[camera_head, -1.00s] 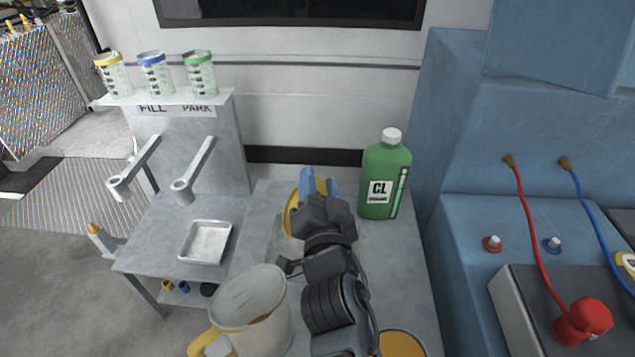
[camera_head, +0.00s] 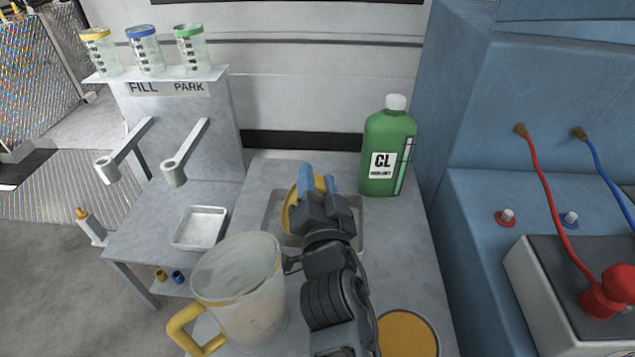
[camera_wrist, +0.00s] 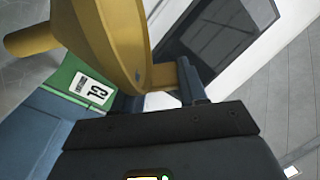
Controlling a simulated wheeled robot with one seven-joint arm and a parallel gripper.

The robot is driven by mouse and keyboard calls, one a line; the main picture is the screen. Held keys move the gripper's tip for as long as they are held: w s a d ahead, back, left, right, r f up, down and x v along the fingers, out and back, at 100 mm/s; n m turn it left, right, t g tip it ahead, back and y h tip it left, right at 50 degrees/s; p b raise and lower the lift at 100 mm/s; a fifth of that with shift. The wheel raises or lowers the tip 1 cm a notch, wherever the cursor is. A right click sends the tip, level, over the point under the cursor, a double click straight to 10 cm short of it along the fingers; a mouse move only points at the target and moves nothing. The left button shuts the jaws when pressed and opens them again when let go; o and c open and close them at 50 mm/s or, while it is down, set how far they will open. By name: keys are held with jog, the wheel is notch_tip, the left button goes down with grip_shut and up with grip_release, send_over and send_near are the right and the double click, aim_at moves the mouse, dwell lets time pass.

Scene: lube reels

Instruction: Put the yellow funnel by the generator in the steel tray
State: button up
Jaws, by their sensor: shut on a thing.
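The yellow funnel (camera_head: 292,208) is held in my gripper (camera_head: 318,183), whose blue fingers are shut on it. In the wrist view the funnel (camera_wrist: 112,38) is large, with its spout to the left and a tab between the fingertips (camera_wrist: 187,82). A shallow grey metal tray (camera_head: 357,236) lies on the bench beneath my gripper, partly hidden by it. The funnel appears over that tray; whether it touches is unclear. A smaller metal tray (camera_head: 199,229) lies empty on the left stand.
A clear pitcher with a yellow handle (camera_head: 238,287) stands just left of my arm. A green bottle (camera_head: 389,150) stands behind the larger tray at right. An orange disc (camera_head: 405,336) lies at front right. Blue equipment (camera_head: 470,215) borders the bench on the right.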

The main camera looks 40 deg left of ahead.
jog(key=o, duration=1.1)
jog(key=shift+o, duration=0.2)
jog(key=shift+r, duration=0.45)
jog(key=r, duration=0.2)
jog(key=d+r+p, duration=0.1)
jog(key=r, duration=0.1)
jog(key=shift+w, duration=0.1)
jog(key=d+r, duration=0.6)
jog(key=d, duration=0.4)
jog(key=shift+d+p, duration=0.3)
jog(key=shift+d, duration=0.05)
